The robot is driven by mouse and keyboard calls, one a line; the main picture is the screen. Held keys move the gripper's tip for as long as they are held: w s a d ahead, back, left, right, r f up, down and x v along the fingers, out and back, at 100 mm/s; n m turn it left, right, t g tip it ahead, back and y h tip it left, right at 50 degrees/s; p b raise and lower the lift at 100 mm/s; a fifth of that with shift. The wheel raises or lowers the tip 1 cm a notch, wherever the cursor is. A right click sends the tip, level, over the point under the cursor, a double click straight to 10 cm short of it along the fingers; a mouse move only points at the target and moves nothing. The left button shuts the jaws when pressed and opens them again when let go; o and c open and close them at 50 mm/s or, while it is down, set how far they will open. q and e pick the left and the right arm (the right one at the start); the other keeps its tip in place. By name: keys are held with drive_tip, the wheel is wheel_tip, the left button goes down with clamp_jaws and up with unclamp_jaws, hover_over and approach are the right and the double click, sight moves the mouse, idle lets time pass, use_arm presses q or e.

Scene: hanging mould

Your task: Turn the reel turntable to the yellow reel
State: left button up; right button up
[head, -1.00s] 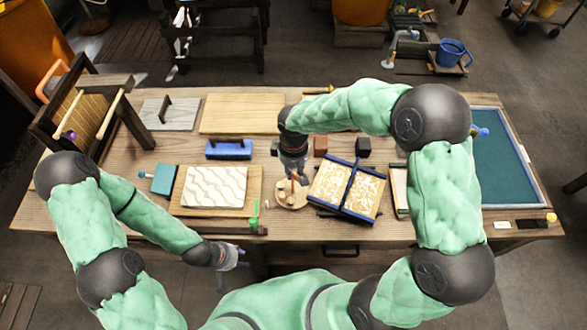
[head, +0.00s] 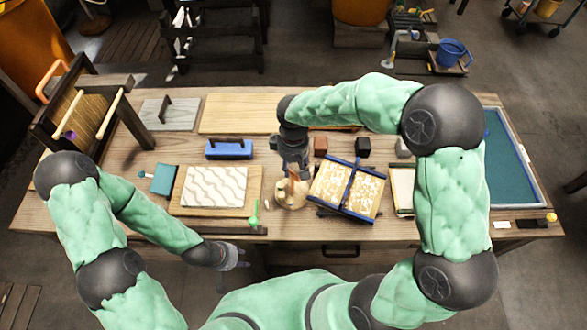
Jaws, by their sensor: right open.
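The reel turntable (head: 290,196) is a small round pale wooden piece near the front middle of the workbench, between a wavy white block and a blue-framed mould. Small upright pieces stand on it, but they are too small and too covered for me to tell which is the yellow reel. My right gripper (head: 295,172) points down over the turntable from behind and hides part of it. It is open, and I cannot tell whether its fingers touch anything. My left gripper (head: 238,258) hangs in front of the bench's front edge, away from the turntable, too small to read its jaws.
The blue-framed mould (head: 348,189) stands close on the turntable's right. The wavy white block (head: 215,187) lies on a board at its left, with a green upright piece (head: 254,213) between. A wooden rack (head: 85,110) stands at the bench's left end.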

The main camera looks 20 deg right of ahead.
wheel_tip(320, 180, up, 9)
idle(0.3)
drive_tip(key=shift+f, duration=0.1)
idle(0.4)
